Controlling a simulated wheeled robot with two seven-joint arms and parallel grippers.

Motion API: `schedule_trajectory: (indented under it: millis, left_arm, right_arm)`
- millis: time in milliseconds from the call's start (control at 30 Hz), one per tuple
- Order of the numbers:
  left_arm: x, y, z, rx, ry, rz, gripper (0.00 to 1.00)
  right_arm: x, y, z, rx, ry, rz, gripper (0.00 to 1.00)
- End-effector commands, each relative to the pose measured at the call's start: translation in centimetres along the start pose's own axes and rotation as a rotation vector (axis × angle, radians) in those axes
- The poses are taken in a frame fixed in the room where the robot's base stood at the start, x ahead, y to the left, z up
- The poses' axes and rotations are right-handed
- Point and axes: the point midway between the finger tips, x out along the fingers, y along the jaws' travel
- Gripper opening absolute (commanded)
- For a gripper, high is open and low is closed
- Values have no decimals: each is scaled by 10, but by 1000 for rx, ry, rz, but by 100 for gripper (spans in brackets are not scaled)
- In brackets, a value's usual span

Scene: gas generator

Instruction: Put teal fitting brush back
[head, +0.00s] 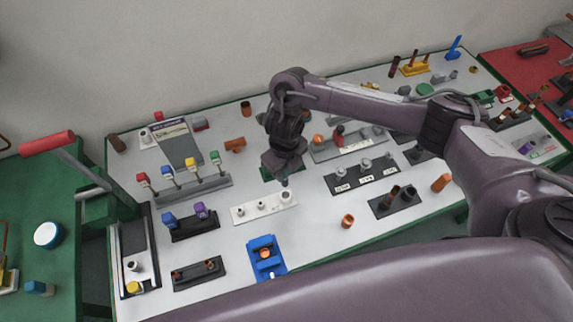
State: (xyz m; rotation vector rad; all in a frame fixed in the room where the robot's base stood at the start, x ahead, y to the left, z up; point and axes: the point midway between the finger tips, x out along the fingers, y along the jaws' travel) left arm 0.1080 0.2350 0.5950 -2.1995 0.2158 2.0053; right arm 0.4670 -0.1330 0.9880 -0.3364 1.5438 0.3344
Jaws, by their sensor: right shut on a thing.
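My right gripper (283,174) hangs low over the middle of the grey-topped table, pointing down. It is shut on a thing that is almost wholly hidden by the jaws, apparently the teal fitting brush. Only a small tip shows under the jaws, and its colour is unclear. A dark green piece (267,175) shows just behind and beside the gripper, partly covered by it. I cannot tell whether the held thing touches it or the table. My left gripper is not in view.
A white block with pegs (263,207) lies just in front of the gripper. A rack with coloured handles (190,188) stands to the left, a blue fixture (265,255) nearer. Black and grey holders (362,178) stand to the right. Bare tabletop shows around an orange ring (347,220).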

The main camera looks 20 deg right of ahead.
Motion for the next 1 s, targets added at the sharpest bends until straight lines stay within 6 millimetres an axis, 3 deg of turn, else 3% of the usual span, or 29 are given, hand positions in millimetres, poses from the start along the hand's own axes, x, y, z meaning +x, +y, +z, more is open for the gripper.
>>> schedule_trajectory:
  millis: [267,567,733,1000]
  left_arm:
    - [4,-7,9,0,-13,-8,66]
    - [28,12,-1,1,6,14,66]
    - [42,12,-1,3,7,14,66]
    - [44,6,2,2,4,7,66]
  right_arm:
    - [3,0,0,1,0,-1,9]
    - [29,0,0,1,0,-1,9]
    - [43,0,0,1,0,-1,9]
    - [45,0,0,0,0,0,9]
